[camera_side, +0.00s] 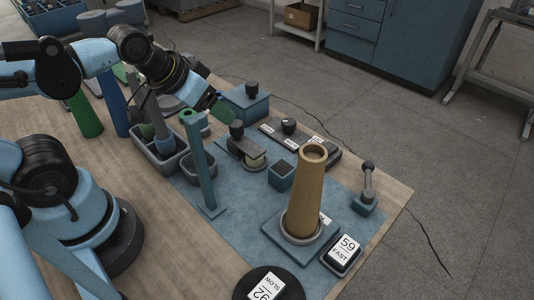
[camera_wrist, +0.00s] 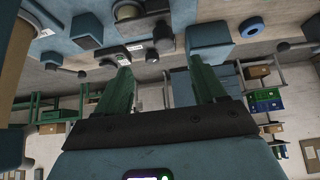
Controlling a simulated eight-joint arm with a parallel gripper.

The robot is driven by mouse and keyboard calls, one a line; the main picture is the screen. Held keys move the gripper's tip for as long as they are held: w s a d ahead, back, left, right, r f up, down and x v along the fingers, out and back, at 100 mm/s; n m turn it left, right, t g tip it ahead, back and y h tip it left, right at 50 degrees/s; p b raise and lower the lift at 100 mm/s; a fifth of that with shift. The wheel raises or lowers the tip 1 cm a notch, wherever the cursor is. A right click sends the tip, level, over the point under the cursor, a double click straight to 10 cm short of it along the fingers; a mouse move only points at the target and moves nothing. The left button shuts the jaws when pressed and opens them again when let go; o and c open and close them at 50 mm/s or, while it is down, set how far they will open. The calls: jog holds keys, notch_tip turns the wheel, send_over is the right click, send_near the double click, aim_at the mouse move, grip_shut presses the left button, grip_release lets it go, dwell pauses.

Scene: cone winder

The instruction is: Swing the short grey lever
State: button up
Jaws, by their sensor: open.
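The short grey lever (camera_side: 368,181) stands nearly upright on a small blue block at the right edge of the table, with a dark rounded tip. In the wrist view, a short lever with a dark ball end (camera_wrist: 70,68) on a blue block at the left looks like the same one. My gripper (camera_side: 222,110) is at the back of the table, well away from the lever, above and near the blue box. In the wrist view my gripper (camera_wrist: 162,72) shows two green fingers spread apart with nothing between them.
A tall tan cone (camera_side: 308,190) stands left of the lever. A blue post (camera_side: 200,160), a dark labelled knob panel (camera_side: 300,140), a blue box with a black knob (camera_side: 246,101) and a FAST label block (camera_side: 343,253) also stand there.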

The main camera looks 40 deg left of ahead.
jog(key=shift+w+d+r, duration=0.1)
jog(key=shift+w+r, duration=0.05)
jog(key=shift+c, duration=0.8)
jog(key=w+d+r+g+h, duration=0.1)
jog(key=w+d+r, duration=0.3)
jog(key=w, duration=0.1)
jog(key=n+g+h, duration=0.1)
jog(key=n+g, duration=0.1)
jog(key=g, duration=0.4)
send_over(368, 162)
jog(key=a, duration=0.2)
notch_tip(368, 162, down, 4)
jog(key=f, duration=0.3)
jog(key=d+f, duration=0.1)
jog(key=f, duration=0.3)
jog(key=d+f, duration=0.1)
jog(key=f, duration=0.3)
jog(key=shift+f, duration=0.2)
grip_shut()
